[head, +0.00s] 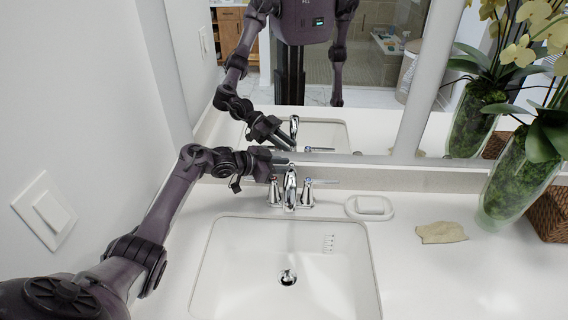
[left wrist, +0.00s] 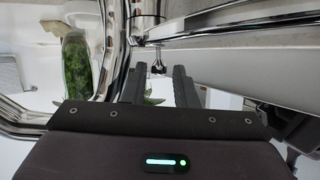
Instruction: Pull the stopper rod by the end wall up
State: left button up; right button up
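The chrome faucet (head: 290,188) stands behind the white sink basin (head: 235,265), with a lever handle on each side. My left gripper (head: 284,164) reaches in from the left, behind the faucet and close to the mirror. In the left wrist view my left gripper (left wrist: 159,74) has its two dark fingers apart. A small chrome knob, the stopper rod (left wrist: 158,67), shows in line with the gap between the fingertips. I cannot tell whether a finger touches it. In the head view I cannot make out the rod behind the faucet. My right gripper is not in view.
The mirror (head: 375,75) is close behind the faucet and reflects my body. The left wall with a switch plate (head: 44,211) is beside my arm. A soap dish (head: 369,207), a tan cloth (head: 441,232) and a glass vase (head: 512,185) stand on the right counter.

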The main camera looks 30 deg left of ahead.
pick_arm(q)
jog(key=shift+d, duration=0.15)
jog(key=shift+c, duration=0.5)
grip_shut()
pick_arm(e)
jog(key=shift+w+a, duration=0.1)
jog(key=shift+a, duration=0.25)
pick_arm(q)
jog(key=shift+r, duration=0.1)
